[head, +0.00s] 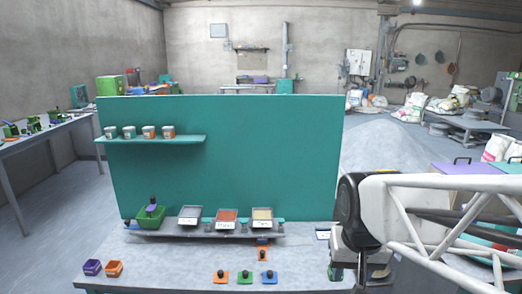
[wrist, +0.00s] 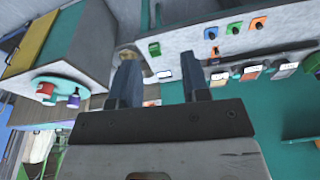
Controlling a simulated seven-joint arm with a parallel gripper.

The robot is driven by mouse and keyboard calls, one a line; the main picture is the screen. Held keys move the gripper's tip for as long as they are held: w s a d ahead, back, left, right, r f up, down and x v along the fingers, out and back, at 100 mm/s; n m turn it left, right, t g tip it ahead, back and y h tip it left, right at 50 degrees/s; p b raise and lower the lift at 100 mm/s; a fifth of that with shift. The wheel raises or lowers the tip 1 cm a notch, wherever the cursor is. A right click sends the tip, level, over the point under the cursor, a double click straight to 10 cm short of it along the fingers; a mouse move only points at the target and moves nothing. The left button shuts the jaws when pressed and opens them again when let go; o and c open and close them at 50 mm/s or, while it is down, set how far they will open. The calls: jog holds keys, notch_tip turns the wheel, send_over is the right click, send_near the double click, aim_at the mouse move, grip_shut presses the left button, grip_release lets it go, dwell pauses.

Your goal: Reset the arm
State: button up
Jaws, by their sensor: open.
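My gripper (wrist: 162,78) shows in the wrist view with its two dark fingers spread wide apart and nothing between them. Its fingers point toward the worktable (wrist: 175,40), which appears turned in that view. In the head view my white arm comes in from the right, over the right end of the worktable (head: 185,272). Its black joint hangs there, and I cannot make out the fingers clearly below it.
Purple (head: 92,267) and orange bins (head: 115,268) stand at front left. A teal panel (head: 260,150) rises behind.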

jog(key=s+d+n, duration=0.1)
jog(key=s, duration=0.7)
jog(key=shift+d+f, duration=0.2)
jog(key=shift+f, duration=0.25)
